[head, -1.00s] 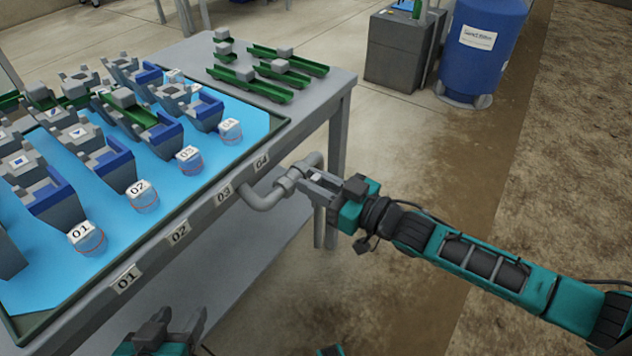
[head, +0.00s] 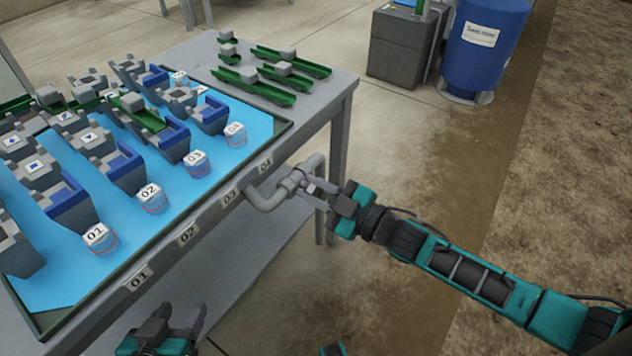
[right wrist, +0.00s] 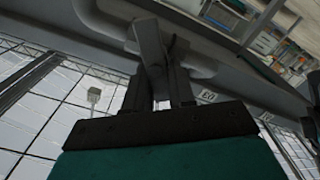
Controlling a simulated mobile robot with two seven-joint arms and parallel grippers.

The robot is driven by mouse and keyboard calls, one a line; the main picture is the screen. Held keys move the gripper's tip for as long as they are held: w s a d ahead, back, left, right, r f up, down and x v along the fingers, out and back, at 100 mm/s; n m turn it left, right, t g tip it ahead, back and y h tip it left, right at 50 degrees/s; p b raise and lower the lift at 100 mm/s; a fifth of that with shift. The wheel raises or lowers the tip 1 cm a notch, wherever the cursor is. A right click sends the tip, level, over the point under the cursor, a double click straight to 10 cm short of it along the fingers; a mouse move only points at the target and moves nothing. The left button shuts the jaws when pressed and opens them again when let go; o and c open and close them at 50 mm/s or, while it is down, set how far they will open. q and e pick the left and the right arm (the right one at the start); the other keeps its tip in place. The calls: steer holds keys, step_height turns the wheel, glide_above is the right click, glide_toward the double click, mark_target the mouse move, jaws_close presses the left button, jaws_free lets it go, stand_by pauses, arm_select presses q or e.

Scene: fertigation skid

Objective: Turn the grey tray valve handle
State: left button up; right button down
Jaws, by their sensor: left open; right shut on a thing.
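The grey pipe (head: 262,197) with its valve juts from the front edge of the table, near label 04. The grey valve handle (right wrist: 150,45) shows in the right wrist view between the fingers of my right gripper (head: 316,190). The gripper is shut on the handle, and the fingers hide part of it in the head view. In the right wrist view the fingers (right wrist: 168,85) lie along the handle's end, with the pipe behind. My left gripper (head: 178,322) is open and empty at the bottom of the head view, in front of the table.
The table carries a blue-floored tray (head: 225,165) with several numbered cups and grey-and-blue blocks. Green channels (head: 290,62) lie at its far end. A blue barrel (head: 485,45) and a grey box (head: 400,45) stand behind. The floor right of the table is open.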

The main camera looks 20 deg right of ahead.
steer(key=n, duration=0.2)
steer(key=shift+s+a+f+n, duration=0.15)
steer(key=shift+a+f+n, duration=0.05)
steer(key=shift+n, duration=0.2)
steer(key=n, duration=0.2)
steer(key=shift+a+f+n, duration=0.1)
steer(key=shift+f+n, duration=0.1)
steer(key=shift+n, duration=0.2)
steer(key=shift+s+f+n, duration=0.1)
steer(key=shift+f+n, duration=0.15)
steer(key=shift+n, duration=0.95)
steer(key=shift+a+f+n, duration=0.1)
steer(key=shift+f+n, duration=0.1)
steer(key=shift+n, duration=1)
steer(key=c, duration=1)
jaws_free()
steer(key=shift+c, duration=0.2)
